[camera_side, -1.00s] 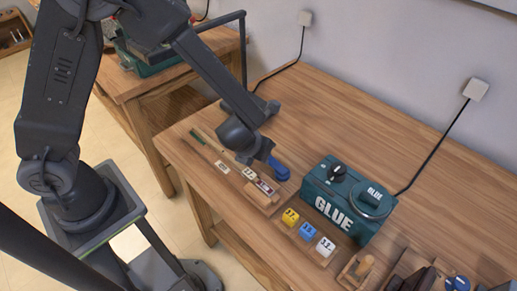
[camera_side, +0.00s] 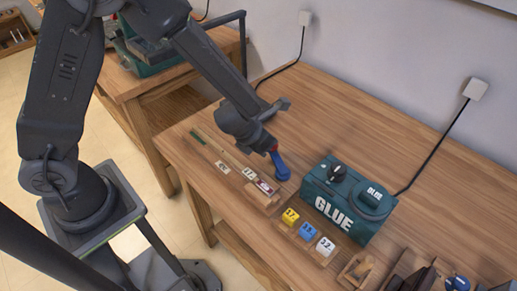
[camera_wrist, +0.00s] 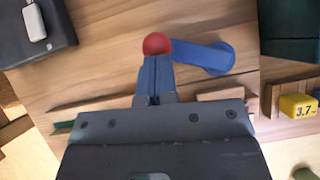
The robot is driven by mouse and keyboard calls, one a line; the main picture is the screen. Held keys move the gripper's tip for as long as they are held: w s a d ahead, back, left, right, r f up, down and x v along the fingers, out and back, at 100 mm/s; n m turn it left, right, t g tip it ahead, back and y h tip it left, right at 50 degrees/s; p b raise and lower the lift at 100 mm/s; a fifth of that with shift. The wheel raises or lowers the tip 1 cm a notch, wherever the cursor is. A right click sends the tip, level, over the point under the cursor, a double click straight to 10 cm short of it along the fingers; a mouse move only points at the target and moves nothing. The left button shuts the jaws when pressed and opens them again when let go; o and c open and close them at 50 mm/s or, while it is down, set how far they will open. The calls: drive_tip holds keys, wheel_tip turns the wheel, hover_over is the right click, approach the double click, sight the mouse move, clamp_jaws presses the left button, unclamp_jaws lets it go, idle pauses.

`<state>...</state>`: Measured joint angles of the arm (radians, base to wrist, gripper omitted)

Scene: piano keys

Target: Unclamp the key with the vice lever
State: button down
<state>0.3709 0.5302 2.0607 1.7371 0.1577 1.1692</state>
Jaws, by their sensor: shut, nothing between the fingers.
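The blue vice lever (camera_side: 281,167) stands at the far side of the wooden vice (camera_side: 262,198) on the bench. Its red knob (camera_wrist: 157,43) and blue arm (camera_wrist: 207,55) show clearly in the wrist view. The key (camera_side: 237,166), a long pale wooden strip with labels, runs to the vice, where a labelled part (camera_side: 265,187) sits. My gripper (camera_wrist: 156,63) is shut and empty. Its blue fingertips are at the red knob; I cannot tell whether they touch it. Its body hides much of the key and vice in the wrist view.
A green glue box (camera_side: 345,200) stands right of the lever. A wooden holder carries yellow (camera_side: 290,216), blue (camera_side: 307,231) and white (camera_side: 325,246) blocks in front of it. Bench behind the lever is clear.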

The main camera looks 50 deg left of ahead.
drive_tip(key=shift+w+m, duration=0.3)
drive_tip(key=shift+w, duration=0.35)
drive_tip(key=m+h, duration=0.1)
drive_tip(key=w+m+h, duration=0.1)
drive_tip(key=shift+d+m, duration=0.15)
drive_tip(key=shift+m, duration=0.25)
drive_tip(key=shift+w+d+m+g+h, duration=0.25)
drive_tip(key=shift+m+g+h, duration=0.2)
drive_tip(key=shift+m, duration=0.25)
drive_tip(key=w+m, duration=0.1)
drive_tip(key=m, duration=0.1)
drive_tip(key=d+m+g+h, duration=0.1)
drive_tip(key=shift+w+d+m+h, duration=0.15)
drive_tip(key=shift+w+m+h, duration=0.1)
drive_tip(key=shift+w+m, duration=0.15)
drive_tip(key=shift+w+d+m+g+h, duration=0.35)
drive_tip(key=shift+d+m+g, duration=0.15)
drive_tip(key=shift+m, duration=0.35)
drive_tip(key=shift+w+d+m+g+h, duration=0.35)
drive_tip(key=shift+m+g, duration=0.2)
drive_tip(key=shift+m, duration=0.3)
drive_tip(key=shift+d, duration=0.1)
